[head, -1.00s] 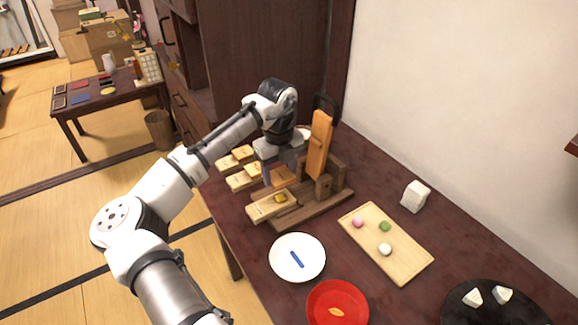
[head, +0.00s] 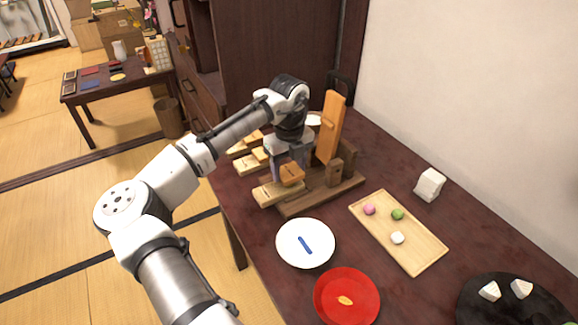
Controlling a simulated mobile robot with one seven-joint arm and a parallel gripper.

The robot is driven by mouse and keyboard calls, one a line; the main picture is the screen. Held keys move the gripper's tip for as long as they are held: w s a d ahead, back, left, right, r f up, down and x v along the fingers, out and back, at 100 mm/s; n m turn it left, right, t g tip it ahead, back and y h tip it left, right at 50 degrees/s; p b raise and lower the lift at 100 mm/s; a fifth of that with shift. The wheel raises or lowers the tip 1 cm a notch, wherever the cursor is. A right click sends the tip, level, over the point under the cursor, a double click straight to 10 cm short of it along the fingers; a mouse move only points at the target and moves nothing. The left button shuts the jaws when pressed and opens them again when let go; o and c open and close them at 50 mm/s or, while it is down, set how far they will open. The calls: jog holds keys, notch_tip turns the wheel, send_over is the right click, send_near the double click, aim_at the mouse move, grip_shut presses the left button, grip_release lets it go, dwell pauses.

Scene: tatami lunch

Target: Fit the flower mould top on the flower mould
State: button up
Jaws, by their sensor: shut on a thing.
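My gripper (head: 290,168) points down and is shut on a small orange-brown block, the flower mould top (head: 292,175). The flower mould (head: 270,195) is a pale wooden board lying beside the dark wooden stand. The mould top is over the right end of the mould and hides the yellow-green spot there. I cannot tell whether the top touches the mould or hangs just above it.
Two other pale moulds with tops (head: 250,160) lie behind, to the left. The dark stand with a tall orange lever (head: 331,130) rises close on the right. A white plate (head: 285,255), red plate (head: 320,300) and wooden tray (head: 425,262) are in front.

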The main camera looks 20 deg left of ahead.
jog(key=shift+f+b, duration=0.3)
jog(key=shift+f, duration=0.5)
dwell(0.4)
jog(key=o, duration=1.1)
jog(key=shift+c, duration=0.2)
notch_tip(320, 180, up, 14)
jog(key=shift+s+f, duration=0.1)
jog(key=shift+f, duration=0.05)
